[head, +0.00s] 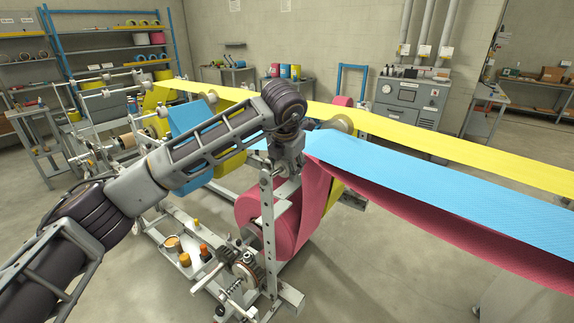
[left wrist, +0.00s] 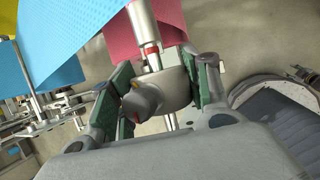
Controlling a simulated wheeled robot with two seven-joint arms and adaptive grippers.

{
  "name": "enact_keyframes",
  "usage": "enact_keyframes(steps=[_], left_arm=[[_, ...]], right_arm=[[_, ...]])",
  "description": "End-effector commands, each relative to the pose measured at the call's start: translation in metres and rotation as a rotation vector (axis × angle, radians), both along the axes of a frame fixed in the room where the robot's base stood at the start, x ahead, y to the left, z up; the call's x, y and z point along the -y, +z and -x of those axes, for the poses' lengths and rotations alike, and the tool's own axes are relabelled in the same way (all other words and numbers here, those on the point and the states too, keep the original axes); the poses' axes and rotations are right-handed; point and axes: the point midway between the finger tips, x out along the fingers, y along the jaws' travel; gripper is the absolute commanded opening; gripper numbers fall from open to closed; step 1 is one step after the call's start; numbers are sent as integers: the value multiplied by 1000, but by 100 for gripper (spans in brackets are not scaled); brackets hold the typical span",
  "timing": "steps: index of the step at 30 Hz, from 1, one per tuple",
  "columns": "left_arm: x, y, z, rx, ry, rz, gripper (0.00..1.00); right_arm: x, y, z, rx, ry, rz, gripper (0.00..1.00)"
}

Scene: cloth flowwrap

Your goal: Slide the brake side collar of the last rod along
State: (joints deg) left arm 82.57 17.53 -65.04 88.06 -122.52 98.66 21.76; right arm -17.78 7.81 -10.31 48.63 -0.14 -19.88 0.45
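My left gripper (head: 290,152) is at the near end of the last rod, just above the perforated upright post (head: 268,235). In the left wrist view, its two green-padded fingers (left wrist: 158,76) stand on either side of a grey cone-shaped collar (left wrist: 160,92) and appear to press on it. The rod (left wrist: 147,42), with a red band, runs out of the collar toward the pink cloth. The gripper hides this collar in the head view. A second cone-shaped collar (head: 338,125) shows at the rod's far side. My right gripper is not in view.
Blue cloth (head: 420,165), yellow cloth (head: 440,137) and pink cloth (head: 460,222) run off to the right. A large pink roll (head: 262,218) hangs below the gripper. A brake-like handle mechanism (head: 240,268) and small orange-topped containers (head: 185,259) sit low on the frame.

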Motion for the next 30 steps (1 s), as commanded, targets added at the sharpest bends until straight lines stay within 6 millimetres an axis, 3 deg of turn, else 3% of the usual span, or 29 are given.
enact_keyframes(steps=[1,9,17,30], left_arm=[[0,0,0,-1,0,1,36],[0,0,0,-1,0,1,4],[4,1,-6,-1,0,-1,4],[25,1,-33,-1,0,0,4]], right_arm=[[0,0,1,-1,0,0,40],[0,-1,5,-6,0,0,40],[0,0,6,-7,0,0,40],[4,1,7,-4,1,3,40]])
